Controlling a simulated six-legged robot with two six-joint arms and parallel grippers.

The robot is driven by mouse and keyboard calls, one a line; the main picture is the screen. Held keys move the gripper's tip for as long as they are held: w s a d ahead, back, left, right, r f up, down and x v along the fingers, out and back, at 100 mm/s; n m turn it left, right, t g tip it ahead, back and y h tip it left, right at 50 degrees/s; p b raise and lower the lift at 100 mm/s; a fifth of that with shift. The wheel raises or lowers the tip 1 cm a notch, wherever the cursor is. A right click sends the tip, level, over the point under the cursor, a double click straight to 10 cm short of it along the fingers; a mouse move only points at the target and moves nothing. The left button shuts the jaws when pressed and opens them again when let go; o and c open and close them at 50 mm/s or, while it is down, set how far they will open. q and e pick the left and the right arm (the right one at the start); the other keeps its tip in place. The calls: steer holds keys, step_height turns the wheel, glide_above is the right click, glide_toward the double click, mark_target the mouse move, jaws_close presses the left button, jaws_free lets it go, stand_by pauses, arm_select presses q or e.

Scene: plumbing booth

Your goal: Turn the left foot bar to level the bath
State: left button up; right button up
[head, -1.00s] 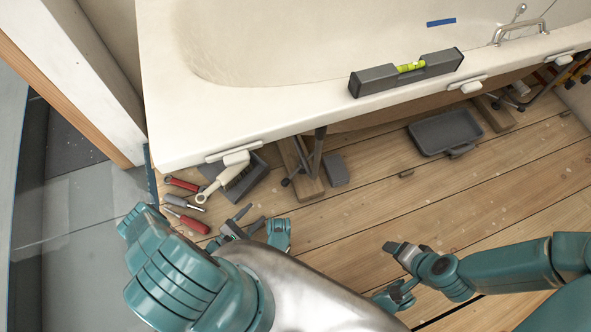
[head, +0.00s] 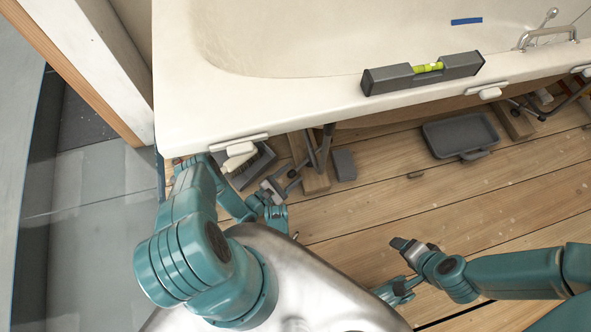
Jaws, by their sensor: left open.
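The white bath (head: 300,103) spans the top of the head view. A dark grey spirit level (head: 395,80) with a yellow-green vial (head: 428,67) lies on its rim; I cannot read the bubble exactly. Below the rim, the left foot's dark metal parts (head: 325,148) stand by a wooden block (head: 314,180); which part is the bar is hard to tell. My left gripper (head: 276,187) is open beside the foot, to its lower left, and I cannot tell whether it touches. My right gripper (head: 402,262) hangs over the floorboards, away from the foot; its jaws are unclear.
A dark grey tray (head: 460,135) lies on the wooden floor (head: 400,205) under the bath. A small grey block (head: 344,165) stands right of the left foot. A grey box (head: 255,168) is under the left rim. A white post (head: 95,55) stands at left.

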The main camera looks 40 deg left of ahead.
arm_select(q)
steer(key=shift+x, duration=1.25)
jaws_close()
